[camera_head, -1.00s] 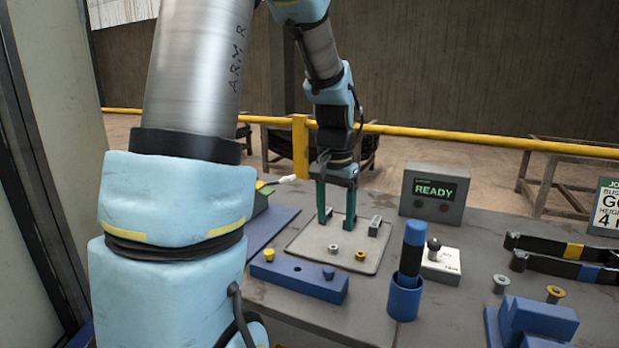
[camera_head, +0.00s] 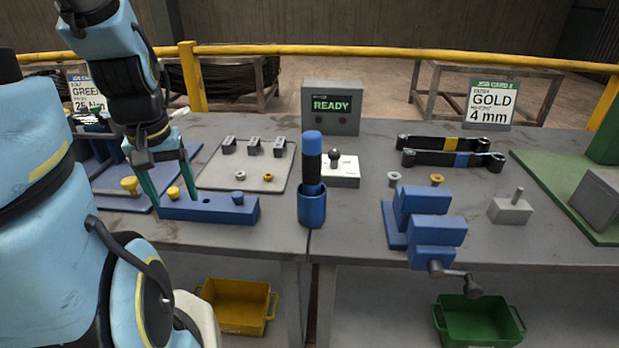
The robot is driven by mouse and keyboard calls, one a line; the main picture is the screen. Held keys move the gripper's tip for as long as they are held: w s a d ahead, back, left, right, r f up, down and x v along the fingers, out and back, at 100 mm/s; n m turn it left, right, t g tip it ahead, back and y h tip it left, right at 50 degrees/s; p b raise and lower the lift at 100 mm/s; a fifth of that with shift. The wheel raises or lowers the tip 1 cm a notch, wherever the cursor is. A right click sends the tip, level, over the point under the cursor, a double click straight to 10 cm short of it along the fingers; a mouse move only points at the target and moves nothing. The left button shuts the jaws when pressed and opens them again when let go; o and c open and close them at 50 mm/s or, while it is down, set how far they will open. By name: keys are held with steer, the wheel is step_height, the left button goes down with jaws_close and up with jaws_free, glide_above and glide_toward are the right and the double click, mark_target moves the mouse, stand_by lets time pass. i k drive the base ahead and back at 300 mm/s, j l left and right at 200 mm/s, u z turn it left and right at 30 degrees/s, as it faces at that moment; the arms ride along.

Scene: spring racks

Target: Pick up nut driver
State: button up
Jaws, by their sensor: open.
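A blue-and-black handled tool (camera_head: 312,155), which looks like the nut driver, stands upright in a blue cup holder (camera_head: 312,209). Its lower end is hidden in the cup. My gripper (camera_head: 172,198) is open, pointing down at the left end of a blue block (camera_head: 212,208), well left of the tool. I cannot tell whether the fingers touch the block or knob.
A grey mat (camera_head: 215,176) with small blocks and bushings lies behind the blue block. A white block with a dark knob (camera_head: 341,172) is close right of the tool. Blue vise-like fixture (camera_head: 425,230) and wrenches (camera_head: 452,159) lie further right. A READY box (camera_head: 331,107) stands behind.

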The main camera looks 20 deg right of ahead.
mark_target(311, 141)
steer(key=k+l+u, duration=0.1)
steer(key=u, duration=0.8)
steer(key=k+l+u, duration=0.2)
steer(key=k+u, duration=0.55)
steer(key=k, duration=0.65)
